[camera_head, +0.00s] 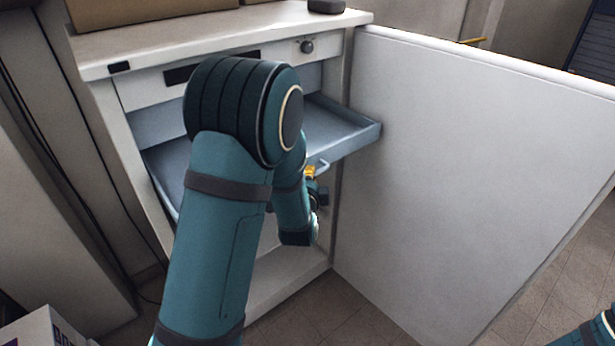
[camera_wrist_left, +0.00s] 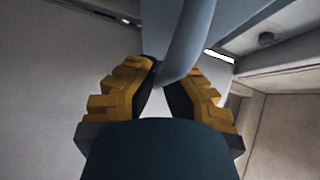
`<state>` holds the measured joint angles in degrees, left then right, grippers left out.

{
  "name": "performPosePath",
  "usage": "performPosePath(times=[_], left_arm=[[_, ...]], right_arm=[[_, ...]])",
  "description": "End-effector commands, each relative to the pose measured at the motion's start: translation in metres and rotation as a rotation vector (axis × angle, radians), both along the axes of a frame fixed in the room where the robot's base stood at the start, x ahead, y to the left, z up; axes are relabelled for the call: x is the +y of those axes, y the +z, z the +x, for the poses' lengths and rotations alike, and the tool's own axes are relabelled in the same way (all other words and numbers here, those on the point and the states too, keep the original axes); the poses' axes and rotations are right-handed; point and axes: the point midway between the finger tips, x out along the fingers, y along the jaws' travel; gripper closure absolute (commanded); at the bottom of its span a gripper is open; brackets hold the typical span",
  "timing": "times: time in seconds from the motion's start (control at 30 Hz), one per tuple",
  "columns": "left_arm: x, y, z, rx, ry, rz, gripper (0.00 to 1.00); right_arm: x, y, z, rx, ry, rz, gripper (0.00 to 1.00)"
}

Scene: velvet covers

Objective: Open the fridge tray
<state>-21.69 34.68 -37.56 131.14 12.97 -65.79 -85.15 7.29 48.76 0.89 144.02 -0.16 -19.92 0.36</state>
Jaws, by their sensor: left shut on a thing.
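The fridge tray (camera_head: 340,127) is a shallow blue-grey drawer that sticks out partway from the open fridge (camera_head: 140,95) in the head view. A small handle (camera_head: 322,166) shows on its front. My left arm hides much of the tray's middle. My left gripper (camera_head: 310,172) is at the tray's front, mostly hidden behind my arm. In the left wrist view its yellow fingers are shut on the curved grey tray handle (camera_wrist_left: 188,50). My right gripper is not in view; only a bit of my right arm shows at the lower right corner.
The white fridge door (camera_head: 470,180) stands wide open on the right, close to the tray's right corner. A cardboard box (camera_head: 140,12) and a dark object (camera_head: 326,6) sit on top of the fridge. A white box (camera_head: 45,328) stands at the lower left.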

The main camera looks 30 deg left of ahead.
Motion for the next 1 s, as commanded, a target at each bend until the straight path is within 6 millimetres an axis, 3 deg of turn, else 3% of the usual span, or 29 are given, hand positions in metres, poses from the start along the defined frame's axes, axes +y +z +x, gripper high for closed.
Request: performPosePath(times=[0.07, 0.1, 0.17, 0.2, 0.57, 1.0], left_arm=[[-0.002, 0.001, 0.001, -0.002, -0.006, 0.000, 1.00], [-0.002, 0.001, 0.001, -0.002, -0.006, 0.000, 0.84], [-0.002, 0.001, 0.001, -0.002, -0.005, 0.000, 0.63], [-0.001, 0.001, 0.001, -0.002, -0.005, 0.000, 0.59], [-0.002, 0.001, -0.004, -0.002, -0.002, -0.001, 0.59], [-0.026, 0.010, -0.061, -0.002, -0.003, -0.001, 0.59]], right_arm=[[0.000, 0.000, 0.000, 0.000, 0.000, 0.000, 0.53], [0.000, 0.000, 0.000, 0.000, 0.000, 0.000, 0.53], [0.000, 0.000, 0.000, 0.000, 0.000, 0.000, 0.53], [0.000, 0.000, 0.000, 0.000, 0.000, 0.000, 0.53], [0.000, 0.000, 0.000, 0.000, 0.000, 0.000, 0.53], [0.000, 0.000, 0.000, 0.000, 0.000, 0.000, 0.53]])
